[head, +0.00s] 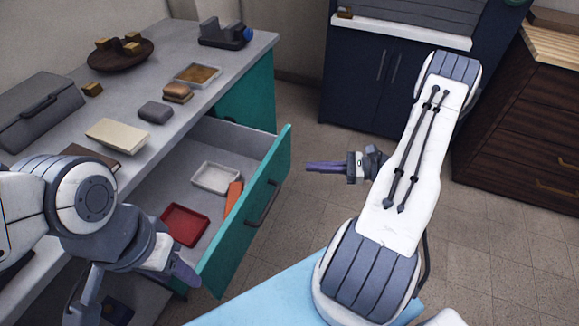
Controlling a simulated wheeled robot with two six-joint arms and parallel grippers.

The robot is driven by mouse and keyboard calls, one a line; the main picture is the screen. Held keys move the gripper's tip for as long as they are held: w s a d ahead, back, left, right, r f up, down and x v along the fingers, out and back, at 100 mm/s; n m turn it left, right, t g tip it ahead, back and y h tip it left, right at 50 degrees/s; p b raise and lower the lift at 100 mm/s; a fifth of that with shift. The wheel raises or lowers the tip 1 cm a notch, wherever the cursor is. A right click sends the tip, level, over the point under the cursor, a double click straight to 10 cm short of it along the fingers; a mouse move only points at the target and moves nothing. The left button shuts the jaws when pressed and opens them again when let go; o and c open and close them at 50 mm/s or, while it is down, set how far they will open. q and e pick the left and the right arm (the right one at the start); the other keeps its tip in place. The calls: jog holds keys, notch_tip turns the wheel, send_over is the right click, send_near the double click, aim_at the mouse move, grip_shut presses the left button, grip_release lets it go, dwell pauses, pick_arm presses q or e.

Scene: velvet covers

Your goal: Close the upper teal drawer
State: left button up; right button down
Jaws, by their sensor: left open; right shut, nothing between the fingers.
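The teal drawer (250,222) is pulled out from under the grey counter, with a dark bar handle (262,205) on its front. Inside it lie a white tray (215,177), a red tray (185,224) and an orange object (233,197). My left gripper (186,272) is open at the near end of the drawer, overlapping its near corner in the picture. I cannot tell whether it touches. My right gripper (310,167) is shut and empty, over the floor to the right of the drawer front, apart from it.
A light blue surface (275,293) lies at the bottom. Dark blue cabinets (350,80) stand behind; open floor lies right of the drawer.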

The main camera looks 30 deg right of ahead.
aim_at(280, 156)
jog(key=s+d+f+m+t+h, duration=0.2)
jog(key=d+f+m+t, duration=0.2)
jog(key=d, duration=0.1)
jog(key=x, duration=1.3)
jog(key=shift+w+f, duration=0.1)
jog(key=shift+w, duration=0.45)
